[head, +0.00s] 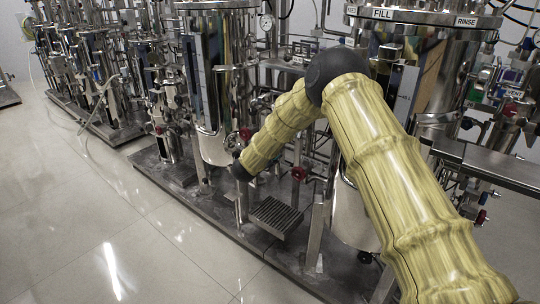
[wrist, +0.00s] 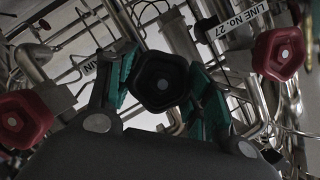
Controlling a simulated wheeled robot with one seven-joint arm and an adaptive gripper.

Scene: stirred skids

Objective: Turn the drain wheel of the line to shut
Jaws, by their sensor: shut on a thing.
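A tag reading "LINE No. 27" (wrist: 238,21) hangs at the upper right. In the head view my gripper and the black wheel cannot be made out near the lower end of my yellow arm.
In the wrist view, red wheels stand on both sides, one at left (wrist: 20,118) and one at right (wrist: 278,54), among steel pipes. In the head view, steel tanks (head: 212,90) and dense piping stand on a dark skid base (head: 180,185). The floor at left (head: 80,220) is clear.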

